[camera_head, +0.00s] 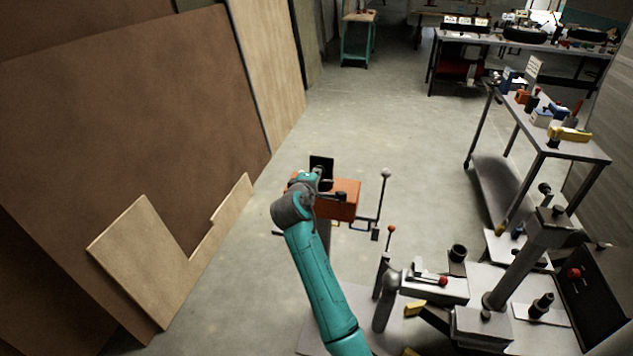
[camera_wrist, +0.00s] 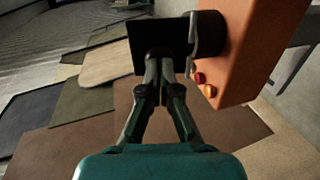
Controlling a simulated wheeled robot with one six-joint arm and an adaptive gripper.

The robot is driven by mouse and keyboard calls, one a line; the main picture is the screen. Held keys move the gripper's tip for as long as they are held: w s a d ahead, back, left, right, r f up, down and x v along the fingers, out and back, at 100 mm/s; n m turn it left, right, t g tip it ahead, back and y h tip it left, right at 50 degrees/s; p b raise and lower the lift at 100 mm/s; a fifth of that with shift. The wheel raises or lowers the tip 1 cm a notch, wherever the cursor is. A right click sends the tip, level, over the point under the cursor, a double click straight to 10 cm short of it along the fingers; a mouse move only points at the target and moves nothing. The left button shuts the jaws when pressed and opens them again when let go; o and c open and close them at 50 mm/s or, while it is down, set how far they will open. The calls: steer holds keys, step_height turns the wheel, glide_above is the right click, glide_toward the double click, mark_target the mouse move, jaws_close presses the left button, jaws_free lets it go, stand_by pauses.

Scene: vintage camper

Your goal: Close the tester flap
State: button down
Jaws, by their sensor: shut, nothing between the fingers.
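The tester is an orange box (camera_head: 343,203) on a low stand beyond my arm. It also shows at the upper right of the wrist view (camera_wrist: 268,48). A black flat plate, which looks like the flap (camera_head: 321,162), stands up from the box near my gripper. In the wrist view the flap (camera_wrist: 150,38) juts out left from the box, beside a dark round part and a grey bracket. My gripper (camera_wrist: 161,54) is shut and empty, with its fingertips in front of the flap's lower middle. I cannot tell whether they touch it. My arm hides part of the box in the head view.
Two small round knobs (camera_wrist: 204,84), red and orange, sit on the box face. A thin post with a ball top (camera_head: 385,174) stands right of the box. A cluttered bench (camera_head: 467,283) is at lower right. Brown boards (camera_head: 135,110) lean at left. Open floor lies beyond.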

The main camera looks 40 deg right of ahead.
steer(key=shift+w+d+r+g+y, duration=0.5)
steer(key=shift+d+r+g+y, duration=0.25)
steer(key=shift+y, duration=0.35)
steer(key=g+y, duration=0.1)
steer(key=w+d+g+y, duration=0.1)
steer(key=shift+w+d+r+g+y, duration=0.1)
steer(key=shift+d+r+g+y, duration=0.15)
steer(key=shift+y, duration=0.15)
steer(key=shift+w+d+f, duration=0.1)
steer(key=shift+w+d, duration=0.75)
steer(key=shift+d, duration=0.2)
steer(key=shift+w+d+f, duration=0.5)
steer(key=shift+w+d, duration=0.25)
steer(key=shift+d, duration=0.2)
steer(key=shift+r, duration=0.1)
step_height(320, 180, up, 15)
glide_above(321, 157)
steer(key=w+d, duration=0.2)
steer(key=shift+s+r, duration=0.1)
steer(key=shift+s, duration=0.05)
